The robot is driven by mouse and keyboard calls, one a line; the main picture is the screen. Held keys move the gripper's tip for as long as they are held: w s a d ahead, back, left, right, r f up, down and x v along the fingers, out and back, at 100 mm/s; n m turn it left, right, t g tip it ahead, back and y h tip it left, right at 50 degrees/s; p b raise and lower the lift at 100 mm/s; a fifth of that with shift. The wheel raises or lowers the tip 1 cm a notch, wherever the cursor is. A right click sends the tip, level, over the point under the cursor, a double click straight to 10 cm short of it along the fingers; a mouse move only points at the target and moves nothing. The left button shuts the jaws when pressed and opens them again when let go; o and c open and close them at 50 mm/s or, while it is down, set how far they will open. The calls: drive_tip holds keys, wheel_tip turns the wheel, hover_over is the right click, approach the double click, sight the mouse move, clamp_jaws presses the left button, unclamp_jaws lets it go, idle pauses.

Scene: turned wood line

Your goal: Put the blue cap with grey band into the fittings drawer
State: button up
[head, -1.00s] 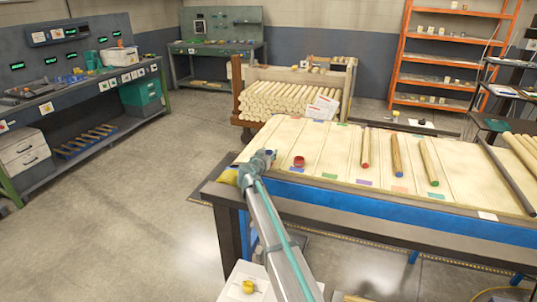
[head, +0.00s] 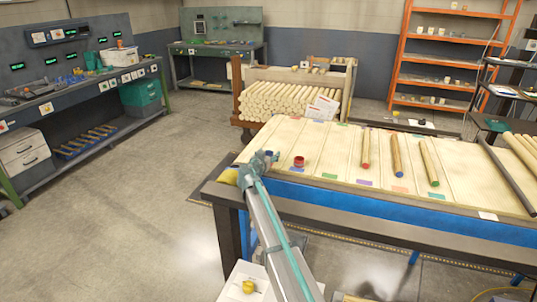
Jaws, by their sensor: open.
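My gripper (head: 264,158) is over the near left corner of the long wood-topped table (head: 330,150), seen from behind. Its fingers are small and partly hidden by my own arm, and I see nothing clearly held. A small dark blue spot shows at its tip, too small to tell whether it is the blue cap with grey band. I cannot make out that cap for certain elsewhere. I cannot tell which, if either, is the fittings drawer.
A red cap (head: 299,162) stands on the table just right of my gripper. Several wooden rods, such as a red-tipped one (head: 366,149), lie further right. A yellow item (head: 229,176) is at the table corner. The floor (head: 150,210) to the left is clear.

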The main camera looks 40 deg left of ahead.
drive_tip(key=shift+r+p, duration=0.3)
drive_tip(key=shift+p, duration=0.6)
drive_tip(key=f+b+v, duration=0.1)
drive_tip(key=b+v, duration=0.3)
drive_tip(key=v, duration=0.3)
wheel_tip(320, 180, up, 7)
drive_tip(key=b, duration=0.1)
drive_tip(key=shift+s, duration=0.2)
drive_tip(key=shift+o, duration=0.6)
drive_tip(key=shift+d+r, duration=0.1)
drive_tip(key=shift+r, duration=0.65)
